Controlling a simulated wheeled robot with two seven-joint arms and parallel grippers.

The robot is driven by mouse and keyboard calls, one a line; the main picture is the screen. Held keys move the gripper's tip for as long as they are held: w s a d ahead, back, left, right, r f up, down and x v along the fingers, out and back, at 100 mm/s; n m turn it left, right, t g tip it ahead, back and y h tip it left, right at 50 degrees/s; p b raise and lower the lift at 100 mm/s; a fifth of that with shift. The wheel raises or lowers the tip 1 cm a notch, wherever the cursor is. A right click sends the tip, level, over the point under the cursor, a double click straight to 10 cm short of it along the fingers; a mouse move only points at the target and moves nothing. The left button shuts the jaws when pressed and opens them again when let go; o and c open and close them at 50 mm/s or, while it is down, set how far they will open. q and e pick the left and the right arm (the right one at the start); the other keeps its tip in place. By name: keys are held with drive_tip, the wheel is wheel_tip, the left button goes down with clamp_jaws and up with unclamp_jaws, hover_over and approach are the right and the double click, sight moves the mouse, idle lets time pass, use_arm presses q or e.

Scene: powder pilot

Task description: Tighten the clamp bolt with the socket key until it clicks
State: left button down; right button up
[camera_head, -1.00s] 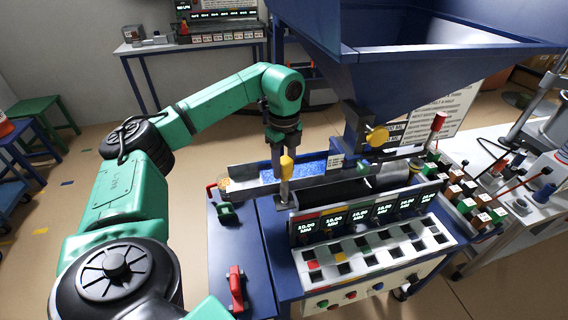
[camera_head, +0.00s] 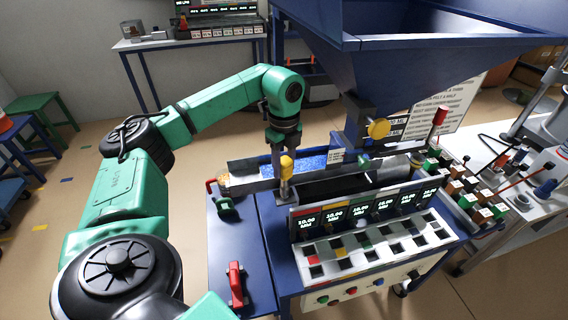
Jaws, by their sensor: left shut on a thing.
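My left arm reaches in from the left, and its gripper (camera_head: 285,158) points down over the blue machine's left end. It is shut on a key with a yellow handle (camera_head: 287,168), which I take to be the socket key. The key's grey shaft (camera_head: 284,188) stands upright and reaches down beside the left end of the trough. The clamp bolt is too small or hidden to make out at the shaft's foot, so I cannot tell whether the key sits on it. My right gripper is not in view.
A blue hopper (camera_head: 440,60) with a yellow knob (camera_head: 379,129) hangs over the trough (camera_head: 238,178). A panel of displays and buttons (camera_head: 370,240) stands in front. A red handle (camera_head: 236,284) and a green clamp (camera_head: 224,206) sit on the blue top at left.

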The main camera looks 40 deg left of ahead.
use_arm(q)
drive_tip(key=shift+f, duration=0.5)
drive_tip(key=shift+c, duration=1.6)
unclamp_jaws()
wheel_tip(320, 180, up, 8)
drive_tip(key=shift+f+b, duration=0.2)
drive_tip(key=shift+b, duration=0.1)
